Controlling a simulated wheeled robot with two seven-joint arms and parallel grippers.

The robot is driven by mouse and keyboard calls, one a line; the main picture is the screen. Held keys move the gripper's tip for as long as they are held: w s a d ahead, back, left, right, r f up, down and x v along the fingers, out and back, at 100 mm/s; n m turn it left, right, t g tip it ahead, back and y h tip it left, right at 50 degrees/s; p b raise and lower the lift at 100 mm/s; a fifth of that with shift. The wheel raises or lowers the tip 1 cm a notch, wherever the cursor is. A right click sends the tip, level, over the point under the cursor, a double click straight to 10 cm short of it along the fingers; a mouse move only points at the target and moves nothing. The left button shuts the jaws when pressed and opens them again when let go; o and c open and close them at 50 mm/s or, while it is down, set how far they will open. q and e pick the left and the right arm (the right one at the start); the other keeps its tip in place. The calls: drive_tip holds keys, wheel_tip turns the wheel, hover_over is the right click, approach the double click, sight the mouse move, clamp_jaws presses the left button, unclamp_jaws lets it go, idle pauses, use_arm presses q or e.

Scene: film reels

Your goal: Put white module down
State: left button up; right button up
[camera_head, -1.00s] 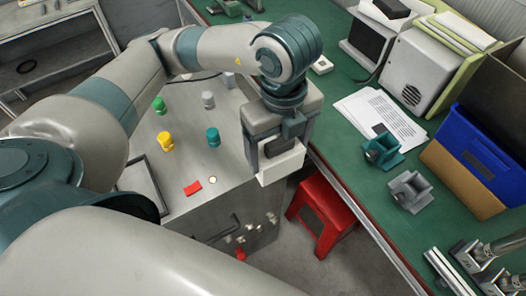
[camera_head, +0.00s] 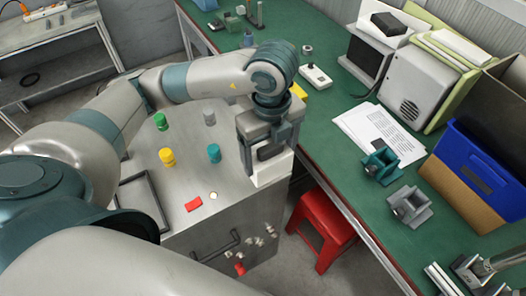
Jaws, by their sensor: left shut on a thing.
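My left gripper (camera_head: 270,152) is shut on the white module (camera_head: 271,170), a white block at its lower end. The gripper hangs over the right edge of the grey metal cabinet (camera_head: 235,200), close to the gap before the green workbench. I cannot tell how far the module is above the cabinet top. The gripper hides part of the module's upper side. My right gripper does not show.
Green (camera_head: 160,121), grey (camera_head: 209,117), yellow (camera_head: 167,157) and teal (camera_head: 214,153) knobs and a red piece (camera_head: 194,204) are on the cabinet. A red stool (camera_head: 322,228) stands beside it. The green workbench (camera_head: 330,130) holds papers (camera_head: 380,135) and a blue bin (camera_head: 480,170).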

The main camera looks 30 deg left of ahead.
use_arm(q)
drive_tip(key=w+a+f+p, duration=0.1)
drive_tip(key=w+a+f, duration=0.2)
drive_tip(key=w+a, duration=0.1)
drive_tip(key=shift+f, duration=0.2)
drive_tip(key=shift+f, duration=0.15)
wheel_tip(320, 180, down, 3)
drive_tip(key=shift+r+p, duration=0.2)
drive_tip(key=shift+p, duration=0.75)
drive_tip(key=shift+f, duration=0.55)
